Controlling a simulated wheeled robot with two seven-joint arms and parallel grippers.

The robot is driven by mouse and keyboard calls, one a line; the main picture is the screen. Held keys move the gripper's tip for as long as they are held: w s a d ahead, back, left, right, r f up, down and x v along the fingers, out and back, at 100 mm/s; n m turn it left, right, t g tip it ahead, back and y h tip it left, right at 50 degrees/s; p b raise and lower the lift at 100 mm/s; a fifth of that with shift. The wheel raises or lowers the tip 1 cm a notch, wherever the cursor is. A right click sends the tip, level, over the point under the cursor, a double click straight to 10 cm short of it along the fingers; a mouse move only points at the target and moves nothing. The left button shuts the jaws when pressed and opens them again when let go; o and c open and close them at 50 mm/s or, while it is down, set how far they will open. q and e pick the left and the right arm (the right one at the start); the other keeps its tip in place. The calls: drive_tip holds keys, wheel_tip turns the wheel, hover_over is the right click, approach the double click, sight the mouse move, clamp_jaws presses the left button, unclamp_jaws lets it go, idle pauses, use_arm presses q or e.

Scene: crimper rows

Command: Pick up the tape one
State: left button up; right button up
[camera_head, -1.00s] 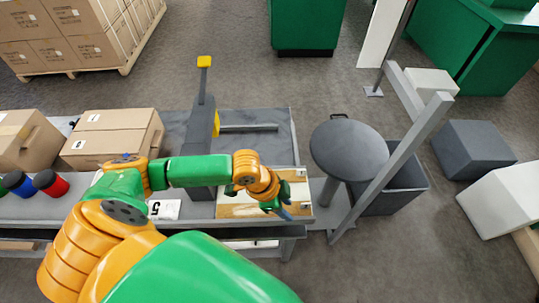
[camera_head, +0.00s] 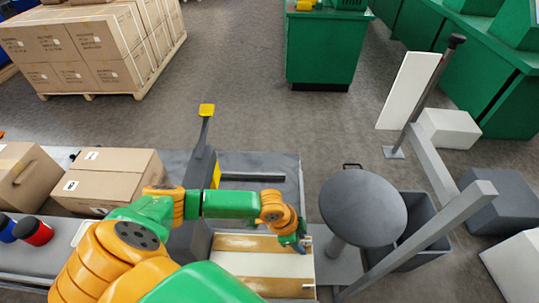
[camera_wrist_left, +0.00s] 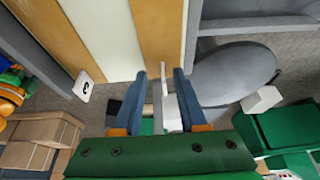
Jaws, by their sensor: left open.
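Rolls that may be tape lie at the left of the grey bench in the head view: a red one with a dark end (camera_head: 33,231) and a blue one (camera_head: 6,228), cut by the edge. I cannot tell which thing is the tape. My left gripper (camera_head: 299,243) is far to their right, over the right end of a flat panel (camera_head: 255,263) with tan borders and a white middle. In the left wrist view the gripper (camera_wrist_left: 164,88) has its two blue fingers apart, with nothing clearly held between them. The panel (camera_wrist_left: 108,30) shows beyond the fingers. My right gripper is out of view.
Cardboard boxes (camera_head: 112,178) stand on the bench (camera_head: 280,162) behind my left arm. A grey post with a yellow top (camera_head: 207,111) rises from the bench. A round grey stool-like disc (camera_head: 363,207) and a slanted grey beam (camera_head: 430,233) stand right of the gripper.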

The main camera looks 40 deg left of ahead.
use_arm(q)
drive_tip(key=shift+w+d+f, duration=0.1)
drive_tip(key=shift+w+f, duration=0.05)
drive_tip(key=shift+f, duration=0.25)
drive_tip(key=shift+w+f, duration=0.1)
drive_tip(key=shift+w, duration=0.05)
clamp_jaws()
